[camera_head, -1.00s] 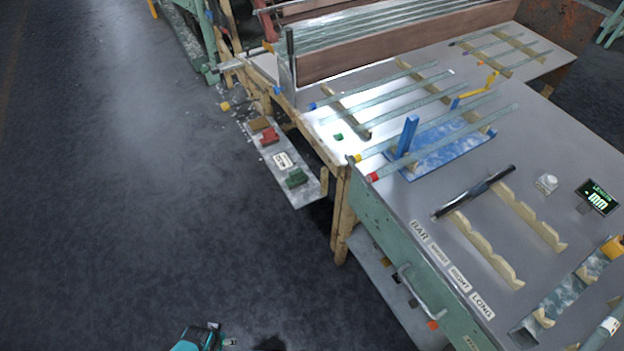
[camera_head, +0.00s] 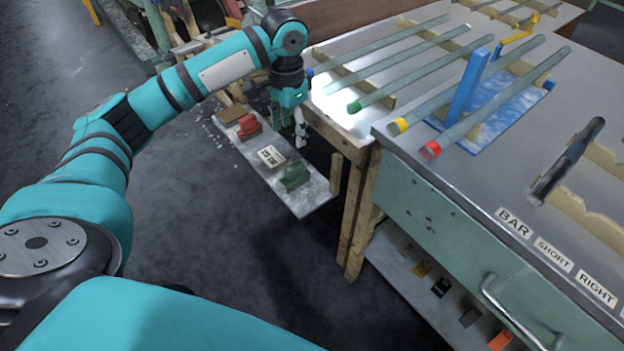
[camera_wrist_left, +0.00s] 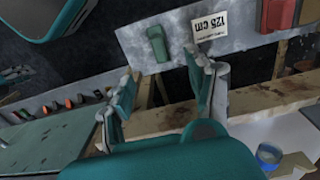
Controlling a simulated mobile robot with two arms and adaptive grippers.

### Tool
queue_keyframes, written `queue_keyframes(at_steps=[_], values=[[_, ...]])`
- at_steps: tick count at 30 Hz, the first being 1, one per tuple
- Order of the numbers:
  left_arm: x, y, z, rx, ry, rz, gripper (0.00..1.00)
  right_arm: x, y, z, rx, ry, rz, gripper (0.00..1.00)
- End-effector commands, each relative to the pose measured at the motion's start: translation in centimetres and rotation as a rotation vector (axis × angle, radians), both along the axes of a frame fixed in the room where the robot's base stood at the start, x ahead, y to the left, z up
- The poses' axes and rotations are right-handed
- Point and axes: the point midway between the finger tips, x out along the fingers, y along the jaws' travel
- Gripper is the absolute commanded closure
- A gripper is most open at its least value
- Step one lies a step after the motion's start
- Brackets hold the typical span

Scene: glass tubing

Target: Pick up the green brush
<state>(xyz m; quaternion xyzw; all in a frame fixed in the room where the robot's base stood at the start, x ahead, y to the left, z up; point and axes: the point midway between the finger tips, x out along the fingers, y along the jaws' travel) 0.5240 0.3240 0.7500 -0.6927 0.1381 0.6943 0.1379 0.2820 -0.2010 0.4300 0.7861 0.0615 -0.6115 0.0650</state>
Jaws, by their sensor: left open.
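The green brush (camera_head: 294,176) lies on a narrow grey side shelf (camera_head: 309,200), near its front end. In the left wrist view the green brush (camera_wrist_left: 157,43) shows ahead of the fingertips, roughly between the two fingers. My left gripper (camera_head: 288,134) points down above the shelf, up and slightly left of the brush in the head view. In the left wrist view the left gripper (camera_wrist_left: 160,68) has its fingers spread with nothing between them. It appears apart from the brush. My right gripper is not in view.
Beside the brush lie a white label card (camera_head: 271,156), a red block (camera_head: 249,126) and a brown block (camera_head: 231,114). The bench (camera_head: 440,185) with wooden legs, racks and glass tubes stands close on the right.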

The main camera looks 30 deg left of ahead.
Motion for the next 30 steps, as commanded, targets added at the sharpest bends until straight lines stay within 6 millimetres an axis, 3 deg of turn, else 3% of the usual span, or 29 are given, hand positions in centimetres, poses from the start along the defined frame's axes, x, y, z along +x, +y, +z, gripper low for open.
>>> queue_keyframes(at_steps=[12,18,23,30], values=[[0.0,-0.1,-8.8,-0.001,0.002,0.0,0.42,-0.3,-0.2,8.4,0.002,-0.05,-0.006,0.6],[0.1,-0.1,-11.1,0.0,-0.001,0.001,0.42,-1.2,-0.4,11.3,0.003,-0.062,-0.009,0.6],[0.1,-0.1,-11.8,-0.002,-0.001,0.001,0.42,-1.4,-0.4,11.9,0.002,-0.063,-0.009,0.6],[0.3,-0.4,-14.7,0.0,0.0,0.0,0.42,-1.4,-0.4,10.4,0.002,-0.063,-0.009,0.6]])
